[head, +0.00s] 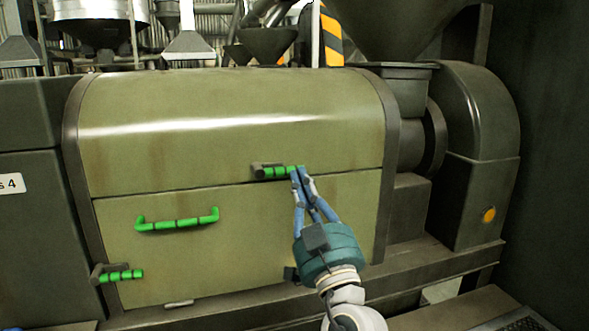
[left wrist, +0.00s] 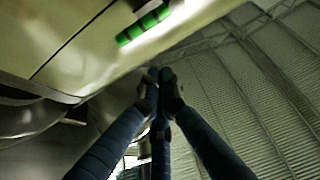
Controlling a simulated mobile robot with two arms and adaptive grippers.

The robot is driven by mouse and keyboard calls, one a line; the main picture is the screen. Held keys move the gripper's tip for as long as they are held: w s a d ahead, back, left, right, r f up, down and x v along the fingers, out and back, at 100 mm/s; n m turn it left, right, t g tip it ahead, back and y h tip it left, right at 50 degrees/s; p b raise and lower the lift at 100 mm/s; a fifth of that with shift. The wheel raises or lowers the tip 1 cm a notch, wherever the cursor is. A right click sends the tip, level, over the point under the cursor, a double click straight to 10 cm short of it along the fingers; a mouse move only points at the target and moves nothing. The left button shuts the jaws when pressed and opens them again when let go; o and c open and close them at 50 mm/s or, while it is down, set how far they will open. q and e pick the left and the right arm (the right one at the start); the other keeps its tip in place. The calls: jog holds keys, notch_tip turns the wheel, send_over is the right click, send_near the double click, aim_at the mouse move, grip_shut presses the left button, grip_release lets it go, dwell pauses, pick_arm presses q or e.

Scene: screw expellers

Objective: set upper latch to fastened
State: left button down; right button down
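The upper latch (head: 278,172) has a green grip and a dark pivot at its left end. It sits at the seam of the olive housing, its grip pointing right and roughly level. My left gripper (head: 298,172) is at the right end of this grip, its fingers close together. In the left wrist view the gripper's fingertips (left wrist: 161,76) meet with nothing seen between them. The green grip (left wrist: 144,25) shows beyond and above the tips there, apart from them in the picture. Whether the fingers touch the latch is unclear. My right gripper is not in view.
A green bar handle (head: 177,221) is on the lower panel (head: 240,245). A lower latch (head: 120,275) with a green grip is at the panel's lower left. A dark machine end (head: 482,150) stands at the right. The upper cover (head: 230,120) is smooth and clear.

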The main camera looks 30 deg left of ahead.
pick_arm(q)
notch_tip(320, 180, up, 5)
jog(key=p, duration=0.6)
send_over(279, 169)
jog(key=d, duration=0.2)
jog(key=f, duration=0.3)
jog(key=f+p, duration=0.1)
jog(key=shift+w+d+f, duration=0.2)
jog(key=shift+d+f, duration=0.05)
jog(key=shift+d, duration=0.05)
